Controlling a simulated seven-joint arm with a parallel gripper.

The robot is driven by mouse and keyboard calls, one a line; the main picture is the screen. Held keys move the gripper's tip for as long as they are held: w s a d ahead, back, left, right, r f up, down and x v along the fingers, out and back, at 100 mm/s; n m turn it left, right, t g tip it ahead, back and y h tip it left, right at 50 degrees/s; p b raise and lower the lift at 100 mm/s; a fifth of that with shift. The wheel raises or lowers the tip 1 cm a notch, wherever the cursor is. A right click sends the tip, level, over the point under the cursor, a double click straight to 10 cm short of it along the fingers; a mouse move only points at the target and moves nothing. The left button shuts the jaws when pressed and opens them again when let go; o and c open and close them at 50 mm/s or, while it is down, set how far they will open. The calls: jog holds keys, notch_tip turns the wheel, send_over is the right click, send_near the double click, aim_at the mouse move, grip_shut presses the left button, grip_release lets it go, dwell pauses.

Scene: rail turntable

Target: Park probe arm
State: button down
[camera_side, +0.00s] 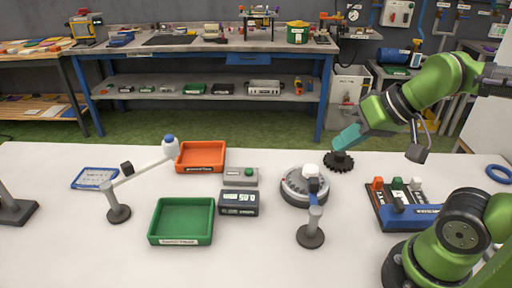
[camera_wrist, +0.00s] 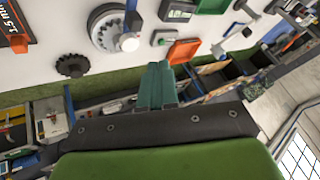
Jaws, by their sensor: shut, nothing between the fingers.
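Two post-mounted arms stand on the white table, and I cannot tell which is the probe arm. The turntable also shows in the wrist view (camera_wrist: 103,30). My gripper (camera_side: 340,146) has teal fingers, shut and empty, just above or behind a black gear (camera_side: 342,165). The fingers also show in the wrist view (camera_wrist: 156,68), apart from the gear.
An orange tray (camera_side: 201,145), a green tray (camera_side: 152,238), a button box (camera_side: 240,183) and a digital display (camera_side: 239,210) sit mid-table. A blue rack with coloured tabs (camera_side: 378,220) stands at right, near my base. The table's front middle is clear.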

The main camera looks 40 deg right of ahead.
aim_at(314, 180)
jog(key=c, duration=1.5)
grip_release()
jog(key=shift+a+f, duration=0.1)
jog(key=shift+f, duration=0.15)
jog(key=o, duration=0.6)
jog(key=w+g, duration=0.3)
jog(key=w+r+m+g+h, duration=0.1)
jog(key=w, duration=0.1)
jog(key=shift+w+a, duration=0.15)
jog(key=shift+a, duration=0.05)
jog(key=f+m+g, duration=0.1)
jog(key=f, duration=0.3)
jog(key=f+m+g, duration=0.1)
jog(key=f, duration=0.4)
jog(key=f+m+g+h, duration=0.1)
jog(key=f+m, duration=0.1)
jog(key=f, duration=0.3)
jog(key=shift+w+d, duration=0.15)
jog(key=shift+d, duration=0.15)
jog(key=shift+r, duration=0.1)
grip_shut()
